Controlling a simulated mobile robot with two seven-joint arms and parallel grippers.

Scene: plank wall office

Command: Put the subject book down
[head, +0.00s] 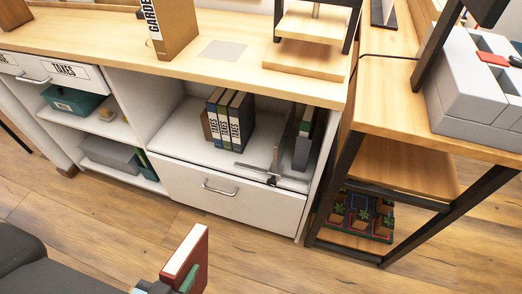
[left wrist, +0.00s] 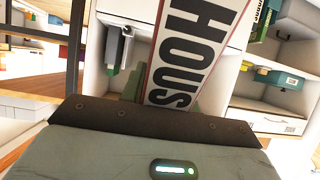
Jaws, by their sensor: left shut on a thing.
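The subject book looks like the red-covered book (head: 187,259) at the bottom of the head view. It stands tilted in front of the cabinet, over the floor. In the left wrist view its pale spine (left wrist: 190,55) reads "HOUS", with the rest cut off. My left gripper (head: 168,286) is shut on the book's lower part, mostly cut off by the frame edge. Its grey-green body fills the bottom of the left wrist view. My right gripper is not in view.
A white cabinet (head: 232,213) has an open shelf (head: 180,135) with several binders (head: 229,118) and a grey rail stand (head: 272,172). A "GARDE" book (head: 172,30) stands on the wooden top (head: 112,38), left of a bare grey patch (head: 222,51). A desk (head: 400,110) is right.

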